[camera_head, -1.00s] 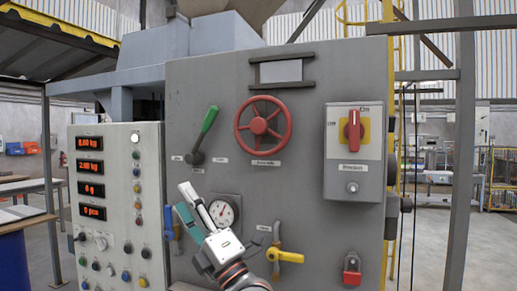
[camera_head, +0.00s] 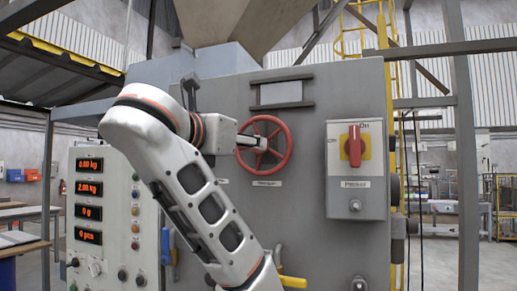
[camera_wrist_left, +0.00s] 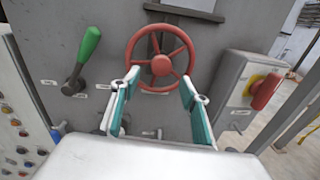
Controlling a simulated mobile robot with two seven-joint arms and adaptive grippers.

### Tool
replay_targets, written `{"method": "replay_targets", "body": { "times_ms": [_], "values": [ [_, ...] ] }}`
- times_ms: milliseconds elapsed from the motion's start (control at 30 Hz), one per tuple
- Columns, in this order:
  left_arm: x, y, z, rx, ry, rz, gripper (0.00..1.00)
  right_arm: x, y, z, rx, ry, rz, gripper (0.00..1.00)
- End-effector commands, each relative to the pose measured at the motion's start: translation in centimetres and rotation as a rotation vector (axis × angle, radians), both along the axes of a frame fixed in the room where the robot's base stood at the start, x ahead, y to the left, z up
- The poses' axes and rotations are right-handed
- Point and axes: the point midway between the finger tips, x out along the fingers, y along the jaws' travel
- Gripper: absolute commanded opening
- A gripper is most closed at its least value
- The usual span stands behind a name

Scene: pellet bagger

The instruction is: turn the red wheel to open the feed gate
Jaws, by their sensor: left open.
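The red wheel (camera_head: 284,150) is on the grey machine panel, its left part behind my gripper in the head view. The wrist view shows the wheel (camera_wrist_left: 161,65) whole, with its hub and spokes, ahead of my fingers. My left gripper (camera_head: 247,141) is at the wheel's left side in the head view. In the wrist view my left gripper (camera_wrist_left: 160,82) is open, with its teal-padded fingers spread at either side of the wheel's lower part. Nothing is held between them. I cannot tell whether they touch the rim. My right gripper is not in view.
A green-handled lever (camera_wrist_left: 86,48) is left of the wheel in the wrist view. A box with a red rotary switch (camera_head: 354,146) is to the right. A control panel with red displays (camera_head: 89,188) stands at left. A yellow handle (camera_head: 293,282) sits below.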

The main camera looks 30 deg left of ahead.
Motion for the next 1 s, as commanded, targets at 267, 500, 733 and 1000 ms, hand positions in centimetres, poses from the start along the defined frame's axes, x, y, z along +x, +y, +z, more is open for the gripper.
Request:
{"method": "replay_targets", "body": {
  "times_ms": [267,500,733,1000],
  "values": [
    [2.3,0.2,-0.2,0.001,0.002,-0.008,0.45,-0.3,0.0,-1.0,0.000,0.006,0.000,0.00],
    [5.3,0.6,-0.1,-0.001,-0.001,-0.008,0.45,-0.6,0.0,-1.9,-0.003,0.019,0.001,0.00],
    [7.2,1.0,0.0,-0.001,-0.001,-0.007,0.45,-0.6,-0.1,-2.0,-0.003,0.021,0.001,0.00],
    [7.6,1.0,0.1,-0.002,-0.002,-0.007,0.45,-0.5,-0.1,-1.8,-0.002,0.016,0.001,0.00]
  ]
}}
